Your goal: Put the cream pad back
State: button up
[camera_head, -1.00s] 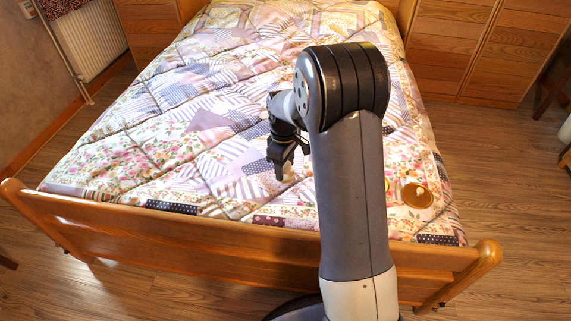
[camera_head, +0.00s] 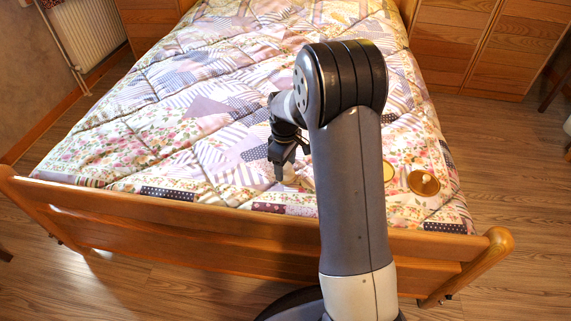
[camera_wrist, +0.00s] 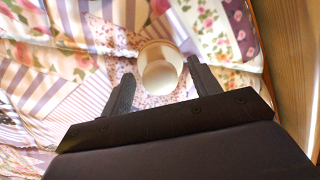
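A small round cream object (camera_wrist: 160,72), which I take for the cream pad, is on the quilt between and just beyond my fingertips in the wrist view. It looks wide at the rim with a smaller round part towards me. In the head view it is a pale spot (camera_head: 289,173) beside the fingers, partly hidden by my arm. My gripper (camera_head: 281,168) points down, low over the quilt near the foot of the bed. Its two fingers are spread apart in the wrist view (camera_wrist: 160,70), with no visible grip on the object.
A brown round dish or lid (camera_head: 423,183) lies on the quilt to the right, with a pale yellow disc (camera_head: 389,171) just left of it. The wooden footboard (camera_head: 190,222) runs along the near edge. The patterned quilt (camera_head: 150,110) is otherwise clear.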

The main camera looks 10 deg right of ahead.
jog(key=shift+o, duration=1.4)
jog(key=shift+r, duration=0.1)
notch_tip(320, 180, up, 11)
jog(key=p, duration=0.3)
jog(key=shift+f+p, duration=0.2)
jog(key=shift+p, duration=0.1)
jog(key=shift+w, duration=0.1)
notch_tip(320, 180, down, 11)
jog(key=b, duration=0.4)
jog(key=shift+r, duration=0.1)
notch_tip(320, 180, up, 4)
jog(key=p, duration=0.4)
jog(key=shift+r, duration=0.15)
jog(key=shift+r+p, duration=0.75)
jog(key=shift+r, duration=0.2)
